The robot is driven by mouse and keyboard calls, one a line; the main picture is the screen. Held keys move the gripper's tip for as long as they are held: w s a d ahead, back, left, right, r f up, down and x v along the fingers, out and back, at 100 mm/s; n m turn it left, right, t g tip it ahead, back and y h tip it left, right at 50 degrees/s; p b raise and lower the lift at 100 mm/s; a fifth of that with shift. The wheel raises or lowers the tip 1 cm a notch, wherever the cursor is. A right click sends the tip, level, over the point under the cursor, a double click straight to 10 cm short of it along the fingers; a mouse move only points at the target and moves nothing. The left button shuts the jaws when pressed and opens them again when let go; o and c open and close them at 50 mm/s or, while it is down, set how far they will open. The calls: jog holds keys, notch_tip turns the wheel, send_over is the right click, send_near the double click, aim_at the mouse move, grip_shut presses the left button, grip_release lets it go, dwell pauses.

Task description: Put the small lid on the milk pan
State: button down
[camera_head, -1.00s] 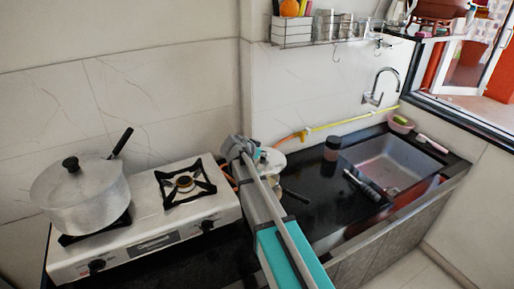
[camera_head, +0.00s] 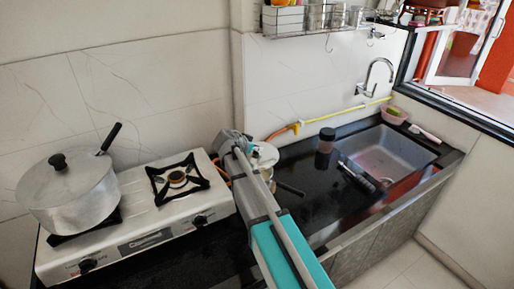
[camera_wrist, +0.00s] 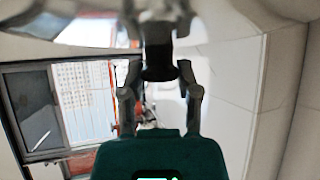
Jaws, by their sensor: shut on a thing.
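My gripper (camera_wrist: 158,58) is shut on the dark knob (camera_wrist: 158,74) of the small lid in the wrist view. The pale underside or edge of the small lid (camera_wrist: 60,27) spans the top of that view, blurred. In the head view the small lid (camera_head: 266,154) is a pale disc just right of my arm. The milk pan (camera_head: 277,177), light metal with a dark handle, shows partly below the lid on the dark counter. My arm hides part of both, and I cannot tell whether the lid touches the pan rim.
A big lidded pot (camera_head: 72,197) stands on the left burner of the white stove (camera_head: 150,237); the right burner is bare. A dark-lidded jar (camera_head: 326,141) stands right of the pan, before the sink (camera_head: 392,152). A wall rack (camera_head: 320,18) hangs above. A yellow-orange hose (camera_head: 320,121) runs behind.

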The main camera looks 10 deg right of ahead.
jog(key=shift+f+b, duration=3.35)
jog(key=shift+f, duration=0.2)
jog(key=shift+f+b, duration=0.45)
jog(key=shift+f, duration=0.05)
jog(key=shift+s+f, duration=0.15)
jog(key=shift+c, duration=1.4)
grip_release()
jog(key=shift+f, duration=0.1)
jog(key=shift+o, duration=0.2)
jog(key=shift+r, duration=0.25)
